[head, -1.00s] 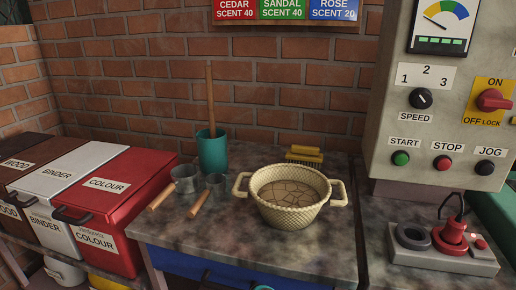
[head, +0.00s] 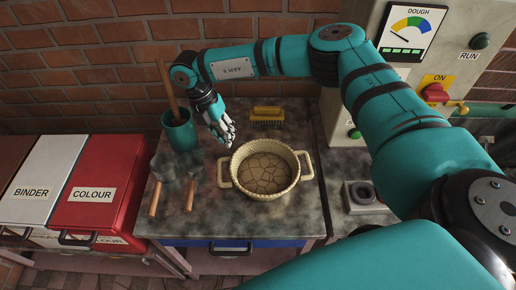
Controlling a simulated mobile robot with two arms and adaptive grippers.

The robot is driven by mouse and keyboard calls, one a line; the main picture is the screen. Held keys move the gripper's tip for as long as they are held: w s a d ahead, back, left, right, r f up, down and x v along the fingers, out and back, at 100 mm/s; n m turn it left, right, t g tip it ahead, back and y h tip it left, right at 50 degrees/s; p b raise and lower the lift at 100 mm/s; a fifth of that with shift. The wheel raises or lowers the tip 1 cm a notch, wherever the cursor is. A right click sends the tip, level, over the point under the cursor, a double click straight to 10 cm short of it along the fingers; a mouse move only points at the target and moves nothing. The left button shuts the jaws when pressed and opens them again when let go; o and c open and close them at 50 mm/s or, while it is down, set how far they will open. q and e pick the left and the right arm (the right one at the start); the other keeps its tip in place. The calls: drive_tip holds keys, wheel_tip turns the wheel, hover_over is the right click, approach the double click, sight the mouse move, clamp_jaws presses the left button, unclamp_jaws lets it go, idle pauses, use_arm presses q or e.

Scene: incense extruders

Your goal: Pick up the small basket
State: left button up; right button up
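The small basket (head: 233,185) is cream, woven and round, with a loop handle on each side. It stands upright on the worktop in the middle of the head view, holding a brown cracked mass (head: 264,173). My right arm reaches in from the right and over the back of the table. My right gripper (head: 228,138) hangs fingers-down just behind and left of the basket's rim, seemingly apart from it. Its fingers are small and seen at an angle, so whether they are open or shut is unclear. My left gripper is not in view.
A teal pot (head: 180,132) with a wooden stick stands behind left. Two metal scoops with wooden handles (head: 190,196) lie left of the basket. A yellow brush (head: 267,116) lies behind it. Red (head: 98,185) and white bins (head: 42,175) stand left. The worktop's front is clear.

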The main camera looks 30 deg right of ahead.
sight(236, 160)
drive_tip(key=p+x, duration=0.3)
drive_tip(key=x, duration=0.7)
drive_tip(key=shift+s+f, duration=0.1)
drive_tip(key=shift+f, duration=0.25)
drive_tip(key=shift+s+d+f+p, duration=0.15)
drive_tip(key=shift+f+p, duration=0.25)
drive_tip(key=shift+f, duration=0.1)
drive_tip(key=p+x, duration=0.1)
drive_tip(key=x, duration=0.3)
drive_tip(key=shift+f, duration=0.25)
drive_tip(key=shift+c, duration=0.3)
clamp_jaws()
drive_tip(key=shift+r, duration=0.15)
